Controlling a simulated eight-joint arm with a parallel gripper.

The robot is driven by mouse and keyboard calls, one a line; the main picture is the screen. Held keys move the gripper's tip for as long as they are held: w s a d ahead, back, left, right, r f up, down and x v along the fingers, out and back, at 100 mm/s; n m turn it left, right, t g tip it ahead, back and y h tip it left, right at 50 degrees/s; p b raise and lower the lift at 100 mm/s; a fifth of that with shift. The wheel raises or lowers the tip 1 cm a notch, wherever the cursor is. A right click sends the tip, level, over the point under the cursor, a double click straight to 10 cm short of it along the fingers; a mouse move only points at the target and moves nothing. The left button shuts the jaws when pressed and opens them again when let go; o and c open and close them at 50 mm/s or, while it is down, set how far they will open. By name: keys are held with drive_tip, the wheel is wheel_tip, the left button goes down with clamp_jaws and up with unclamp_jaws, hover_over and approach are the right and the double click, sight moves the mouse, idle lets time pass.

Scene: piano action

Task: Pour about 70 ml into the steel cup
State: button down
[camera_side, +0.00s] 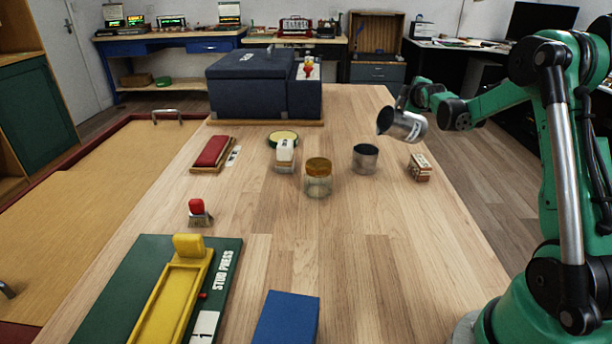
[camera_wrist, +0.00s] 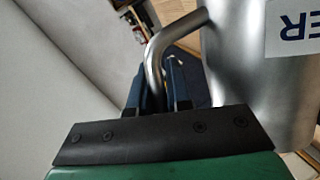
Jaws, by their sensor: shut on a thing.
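A metal pitcher (camera_side: 402,125) with a white label is held in the air by my gripper (camera_side: 408,98). It is tilted well over, its mouth facing left. In the wrist view my gripper (camera_wrist: 170,85) is shut on the handle of the pitcher (camera_wrist: 245,70), whose label shows "ER". The steel cup (camera_side: 365,159) stands upright on the table, below and slightly left of the pitcher and apart from it. No stream of liquid is visible. The inside of the pitcher and the level in the cup cannot be seen clearly.
A small patterned box (camera_side: 419,168) stands to the right. A dark blue case (camera_side: 263,85) is at the back. The wooden table's (camera_side: 400,260) right front is clear.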

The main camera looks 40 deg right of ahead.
sight(398, 99)
drive_tip(key=shift+w+a+f+n+h+p, duration=0.15)
drive_tip(key=shift+w+a+n+h+p, duration=0.2)
drive_tip(key=shift+a, duration=0.4)
drive_tip(key=shift+w+a+f+n+h+p, duration=0.1)
drive_tip(key=shift+w+a+n+h+p, duration=0.1)
drive_tip(key=shift+w+a+n, duration=0.4)
idle(1.6)
drive_tip(key=shift+s+d+r+m+y, duration=0.15)
drive_tip(key=shift+s+d+m+y, duration=0.1)
drive_tip(key=shift+s+d+m, duration=0.3)
drive_tip(key=shift+s+d+r+m+y, duration=0.1)
drive_tip(key=shift+s+d+m+y, duration=0.15)
drive_tip(key=shift+d, duration=0.35)
drive_tip(key=shift+s+d+r+m+y, duration=0.1)
drive_tip(key=shift+s+d+m+y, duration=0.15)
drive_tip(key=shift+s+d+m, duration=0.25)
drive_tip(key=shift+s+d+f+m+y, duration=0.2)
drive_tip(key=shift+d+f+m+y, duration=0.3)
drive_tip(key=shift+d+f+m, duration=0.25)
drive_tip(key=shift+s+d+r+m+t+y, duration=0.15)
drive_tip(key=shift+d+r+m+t+y, duration=0.15)
drive_tip(key=shift+m+y, duration=0.15)
drive_tip(key=shift+b, duration=0.35)
